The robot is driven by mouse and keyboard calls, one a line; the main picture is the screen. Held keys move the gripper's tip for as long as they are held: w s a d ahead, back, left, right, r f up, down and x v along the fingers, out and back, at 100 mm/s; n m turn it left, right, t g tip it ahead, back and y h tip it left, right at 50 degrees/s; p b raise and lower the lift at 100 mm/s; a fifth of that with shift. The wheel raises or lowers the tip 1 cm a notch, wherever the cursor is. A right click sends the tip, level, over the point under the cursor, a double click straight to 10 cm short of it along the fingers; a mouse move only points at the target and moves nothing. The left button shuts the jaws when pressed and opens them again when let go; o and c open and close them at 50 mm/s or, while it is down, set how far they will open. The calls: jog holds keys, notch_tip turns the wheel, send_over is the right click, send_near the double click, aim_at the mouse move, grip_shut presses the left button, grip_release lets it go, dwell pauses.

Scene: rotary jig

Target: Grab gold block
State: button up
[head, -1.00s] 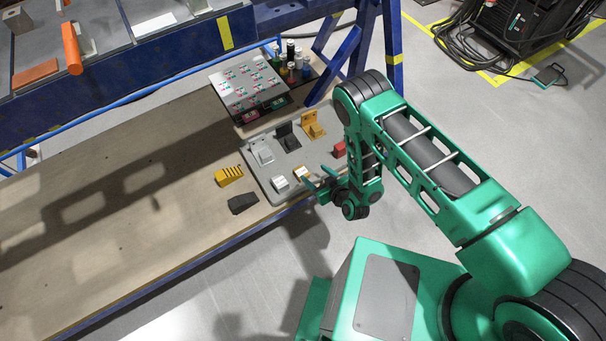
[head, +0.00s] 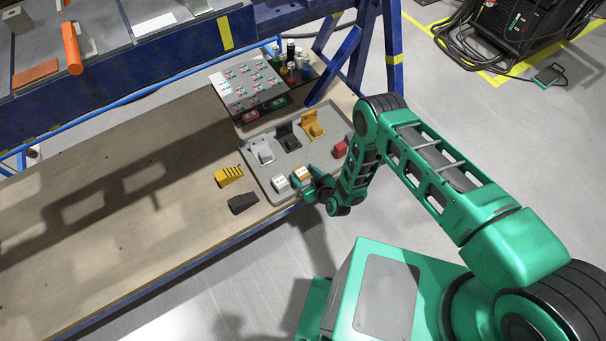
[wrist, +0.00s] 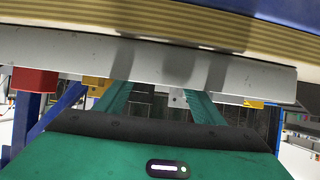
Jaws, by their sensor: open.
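My gripper (head: 309,184) is open at the tray's front edge, right beside this block. In the wrist view both green fingers of my gripper (wrist: 160,100) are apart, pointing at the tray's underside edge. I cannot tell whether the block is between them. A gold bracket-shaped block (head: 313,127) stands at the tray's back. Yellow-gold pieces also show in the wrist view, left and right of the fingers.
A yellow stepped block (head: 229,176) and dark block (head: 242,203) lie left on the table. A button panel (head: 246,85) stands behind.

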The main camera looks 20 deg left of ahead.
jog(key=shift+x, duration=1.1)
grip_shut()
jog(key=shift+r, duration=0.1)
